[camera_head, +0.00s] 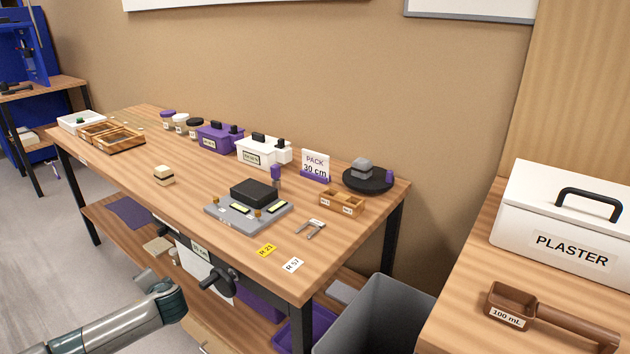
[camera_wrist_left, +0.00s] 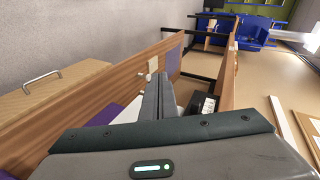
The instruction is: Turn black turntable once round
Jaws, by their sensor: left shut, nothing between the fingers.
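The black turntable (camera_head: 356,184) is a round dark disc near the right back corner of the wooden workbench. A grey stepped block (camera_head: 362,167) sits on it, and a small purple knob (camera_head: 390,176) stands at its right rim. My left arm comes in from the lower left in the head view, low in front of the bench and well away from the turntable. My left gripper shows in the wrist view (camera_wrist_left: 158,95), with its fingers together and empty, pointing towards the bench's underside. The turntable does not show in the wrist view. My right gripper is not in view.
A small wooden tray (camera_head: 341,203) and a "PACK 30 cm" sign (camera_head: 315,166) stand left of the turntable. A grey plate with a black block (camera_head: 254,191) is nearer the front. A grey bin (camera_head: 375,318) stands at the right end.

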